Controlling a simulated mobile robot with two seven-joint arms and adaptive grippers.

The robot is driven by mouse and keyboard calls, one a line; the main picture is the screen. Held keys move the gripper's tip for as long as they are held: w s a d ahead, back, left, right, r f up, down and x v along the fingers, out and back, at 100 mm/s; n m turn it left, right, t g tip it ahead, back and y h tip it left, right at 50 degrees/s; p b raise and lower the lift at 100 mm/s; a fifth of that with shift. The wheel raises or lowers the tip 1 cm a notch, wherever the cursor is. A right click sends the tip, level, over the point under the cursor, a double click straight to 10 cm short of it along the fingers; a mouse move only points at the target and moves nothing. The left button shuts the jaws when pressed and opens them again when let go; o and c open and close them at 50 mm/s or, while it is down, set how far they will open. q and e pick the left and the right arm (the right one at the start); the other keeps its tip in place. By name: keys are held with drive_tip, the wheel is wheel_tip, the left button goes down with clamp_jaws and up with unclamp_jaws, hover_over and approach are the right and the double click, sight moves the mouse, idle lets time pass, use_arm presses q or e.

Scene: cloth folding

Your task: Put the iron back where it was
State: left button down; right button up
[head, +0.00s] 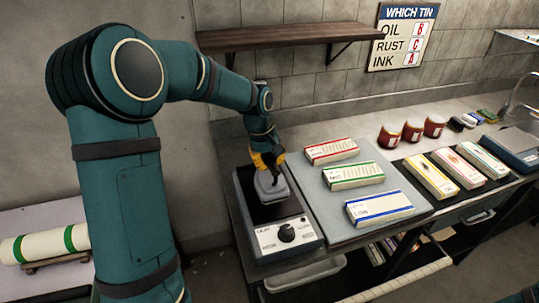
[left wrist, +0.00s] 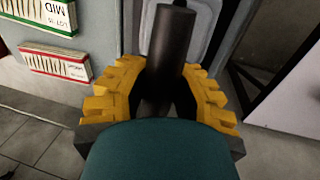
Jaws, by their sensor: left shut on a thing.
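The iron (head: 270,187) has a grey body and a dark cylindrical handle, which shows in the left wrist view (left wrist: 172,45). My left gripper (head: 267,158), with yellow finger pads, is shut on the handle from above. The iron is over the dark plate of a grey base unit with a dial (head: 286,236); I cannot tell whether it touches the plate. The fingers also show in the left wrist view (left wrist: 160,88), either side of the handle. The fingers hide part of the iron. My right gripper is not in view.
A pale board (head: 333,229) right of the base holds red, green and blue-striped boxes. Three red-brown jars (head: 412,131) stand behind, and more striped boxes (head: 430,177) lie further right. A wooden shelf (head: 285,37) hangs above on the wall.

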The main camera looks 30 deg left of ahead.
sight(269, 175)
use_arm(q)
drive_tip(key=shift+w+f, duration=0.1)
drive_tip(key=shift+f, duration=1.45)
drive_tip(key=shift+f, duration=0.1)
drive_tip(key=c, duration=1.3)
unclamp_jaws()
drive_tip(key=shift+f+b, duration=0.2)
drive_tip(key=shift+b, duration=0.1)
drive_tip(key=shift+c, duration=0.2)
drive_tip(key=o, duration=0.5)
drive_tip(key=shift+r, duration=0.1)
drive_tip(key=shift+r, duration=0.35)
drive_tip(key=r, duration=0.3)
drive_tip(key=s+a+r+p, duration=0.1)
drive_tip(key=r, duration=0.3)
drive_tip(key=s+r+p, duration=0.1)
drive_tip(key=r, duration=0.3)
drive_tip(key=shift+a+r, duration=0.2)
drive_tip(key=shift+a, duration=0.05)
